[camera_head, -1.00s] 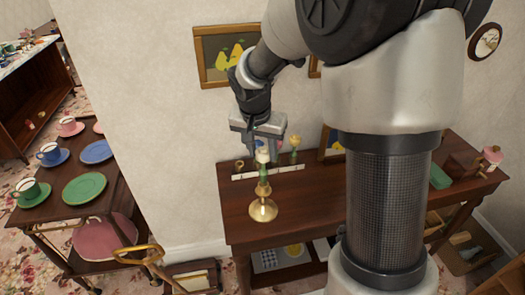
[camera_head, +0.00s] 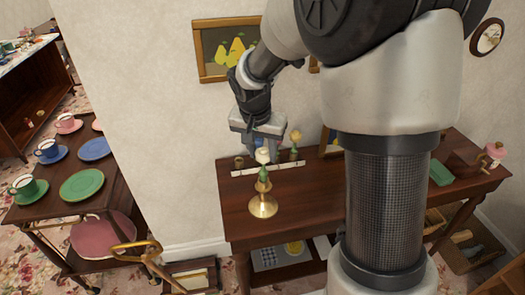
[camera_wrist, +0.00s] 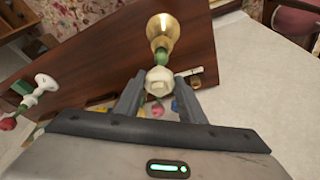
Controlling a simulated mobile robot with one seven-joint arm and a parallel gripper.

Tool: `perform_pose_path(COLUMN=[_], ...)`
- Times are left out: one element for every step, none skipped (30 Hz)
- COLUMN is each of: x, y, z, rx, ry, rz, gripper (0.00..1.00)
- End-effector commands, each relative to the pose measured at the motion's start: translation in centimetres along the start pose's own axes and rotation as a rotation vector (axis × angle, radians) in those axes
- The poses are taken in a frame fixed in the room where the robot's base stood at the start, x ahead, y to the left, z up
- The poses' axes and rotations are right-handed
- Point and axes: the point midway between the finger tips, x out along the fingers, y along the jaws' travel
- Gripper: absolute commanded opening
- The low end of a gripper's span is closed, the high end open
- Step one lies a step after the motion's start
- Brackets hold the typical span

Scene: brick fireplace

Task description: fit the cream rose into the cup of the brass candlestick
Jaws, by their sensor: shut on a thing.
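The cream rose (camera_head: 262,156) is held upright on its green stem, above the brass candlestick (camera_head: 263,208) on the dark wooden table. My gripper (camera_head: 260,145) is shut on the rose. In the wrist view, the rose's pale head (camera_wrist: 158,80) is between my two fingertips (camera_wrist: 158,88). Its green stem runs toward the brass candlestick (camera_wrist: 160,27). The lower end of the stem meets the candlestick's cup in the picture; I cannot tell how far inside it is.
A white strip (camera_head: 240,172) lies behind the candlestick, with a yellow flower (camera_head: 295,137) near its right end. Framed pictures hang on the wall behind. A green box (camera_head: 441,174) and a pink-topped object (camera_head: 494,150) stand at the table's right. The tabletop's left front is clear.

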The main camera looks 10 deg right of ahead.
Motion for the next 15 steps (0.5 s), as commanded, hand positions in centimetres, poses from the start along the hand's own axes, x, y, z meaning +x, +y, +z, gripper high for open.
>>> perform_pose_path(x=[0.2, 0.3, 0.4, 0.5, 0.6, 0.7, 0.7, 0.8, 0.9, 1.0, 1.0, 1.1, 1.2, 1.3, 1.4], y=[0.0, 0.0, 0.0, 0.0, 0.0, 0.0, 0.0, 0.0, 0.0, 0.0, 0.0, 0.0, 0.0, 0.0, 0.0], z=[0.1, 0.1, 0.1, 0.2, 0.2, 0.2, 0.2, 0.2, 0.3, 0.3, 0.3, 0.4, 0.4, 0.4, 0.4], rx=[0.000, 0.000, 0.000, 0.000, 0.000, 0.000, 0.000, 0.000, 0.000, 0.000, 0.000, 0.000, 0.000, 0.000, 0.000], ry=[0.000, 0.000, 0.000, 0.000, 0.000, 0.000, 0.000, 0.000, 0.000, 0.000, 0.000, 0.000, 0.000, 0.000, 0.000], rz=[0.000, 0.000, 0.000, 0.000, 0.000, 0.000, 0.000, 0.000, 0.000, 0.000, 0.000, 0.000, 0.000, 0.000, 0.000], gripper=[0.20, 0.20, 0.20, 0.20, 0.20, 0.20, 0.20, 0.20, 0.20, 0.20, 0.20, 0.20, 0.20, 0.20, 0.20])
